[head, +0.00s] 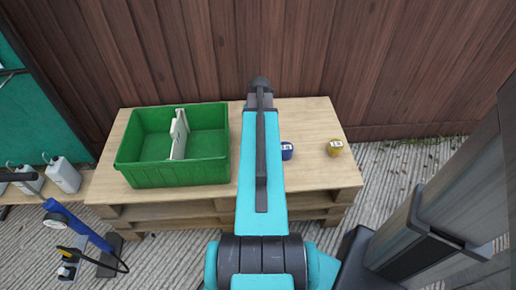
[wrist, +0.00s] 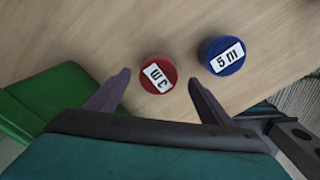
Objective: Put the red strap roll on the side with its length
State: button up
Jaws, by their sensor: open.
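The red strap roll (wrist: 157,73) stands on the pallet table with its round top up, carrying a white label that seems to read 3 m. It is hidden behind my arm in the head view. My gripper (wrist: 160,78) is open above the table, its fingers at either side of the red roll in the wrist view; I cannot tell its height. The green crate (head: 171,178) is on the table's left half, split by a pale upright divider (head: 180,134) into left and right compartments. Both look empty. No length marking is legible on the divider from here.
A blue roll (head: 287,152) stands close right of the red one; in the wrist view its label (wrist: 227,57) reads 5 m. A yellow roll (head: 334,149) is farther right. A wooden fence (head: 320,50) rises behind the table. White bottles (head: 64,175) stand left.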

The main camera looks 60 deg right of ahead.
jog(key=shift+a+f+b, duration=0.15)
jog(key=shift+f+b, duration=0.45)
jog(key=shift+f, duration=2)
jog(key=c, duration=1.4)
jog(key=shift+o, duration=0.2)
jog(key=shift+r, duration=0.1)
jog(key=shift+r+p, duration=0.9)
jog(key=shift+r, duration=4.05)
